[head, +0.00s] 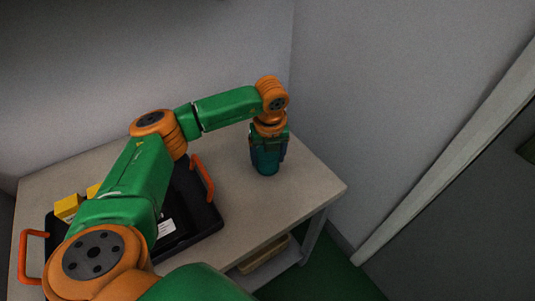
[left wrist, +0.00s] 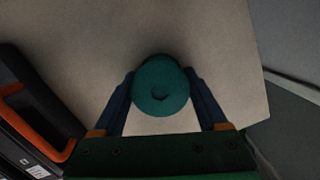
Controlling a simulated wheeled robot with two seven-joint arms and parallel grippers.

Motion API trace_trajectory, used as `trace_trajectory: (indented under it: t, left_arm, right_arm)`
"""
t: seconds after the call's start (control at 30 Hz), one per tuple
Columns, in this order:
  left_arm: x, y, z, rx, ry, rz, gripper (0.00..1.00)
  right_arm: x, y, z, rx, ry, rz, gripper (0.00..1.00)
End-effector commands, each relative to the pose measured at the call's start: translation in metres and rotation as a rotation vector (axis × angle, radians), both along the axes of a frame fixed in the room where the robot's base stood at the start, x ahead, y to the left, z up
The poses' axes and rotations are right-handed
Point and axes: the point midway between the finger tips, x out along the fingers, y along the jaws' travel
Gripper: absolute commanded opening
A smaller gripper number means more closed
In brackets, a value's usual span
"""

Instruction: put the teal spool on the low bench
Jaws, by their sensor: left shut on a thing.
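The teal spool (head: 266,162) is near the right part of a pale bench top (head: 315,184). My left gripper (head: 268,150) comes down on it from above, with its fingers on either side. In the left wrist view the spool (left wrist: 161,86) shows as a round teal top between the two blue fingers of my left gripper (left wrist: 161,90), which is shut on it. The spool looks upright; I cannot tell whether it touches the bench top. My right gripper is not in view.
A black tray (head: 206,222) with orange handles (head: 203,178) stands left of the spool, holding yellow blocks (head: 68,206) and partly hidden by my arm. A lower shelf (head: 296,254) under the bench top carries a tan item (head: 265,256). Grey walls close the back and right.

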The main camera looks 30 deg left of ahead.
Motion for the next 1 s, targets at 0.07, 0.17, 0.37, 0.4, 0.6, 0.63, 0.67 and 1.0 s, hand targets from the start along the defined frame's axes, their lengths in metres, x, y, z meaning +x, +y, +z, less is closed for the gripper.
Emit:
trace_trajectory:
  t: [0.07, 0.17, 0.37, 0.4, 0.6, 0.63, 0.67, 1.0]
  left_arm:
    - [0.000, 0.000, -0.002, 0.001, -0.001, 0.001, 0.11]
    - [0.000, 0.000, -0.002, 0.000, -0.002, 0.001, 0.11]
    - [0.000, 0.000, -0.006, -0.001, -0.001, 0.001, 0.78]
    - [0.000, 0.000, -0.005, 0.000, -0.002, 0.001, 0.89]
    - [0.000, 0.000, -0.005, -0.001, -0.001, 0.001, 1.00]
    - [0.000, 0.000, -0.004, -0.001, -0.001, 0.001, 1.00]
    - [0.000, 0.000, -0.004, -0.001, -0.001, 0.001, 1.00]
    - [-0.007, -0.008, 0.072, -0.001, -0.008, 0.000, 1.00]
  right_arm:
    - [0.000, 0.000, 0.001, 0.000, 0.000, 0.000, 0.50]
    - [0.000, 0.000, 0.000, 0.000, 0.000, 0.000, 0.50]
    - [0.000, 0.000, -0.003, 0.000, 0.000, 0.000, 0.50]
    - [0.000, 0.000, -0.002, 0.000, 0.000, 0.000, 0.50]
    - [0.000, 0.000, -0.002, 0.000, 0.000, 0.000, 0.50]
    - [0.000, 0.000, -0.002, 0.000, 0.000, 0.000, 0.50]
    - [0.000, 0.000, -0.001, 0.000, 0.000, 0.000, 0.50]
    - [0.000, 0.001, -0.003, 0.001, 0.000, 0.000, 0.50]
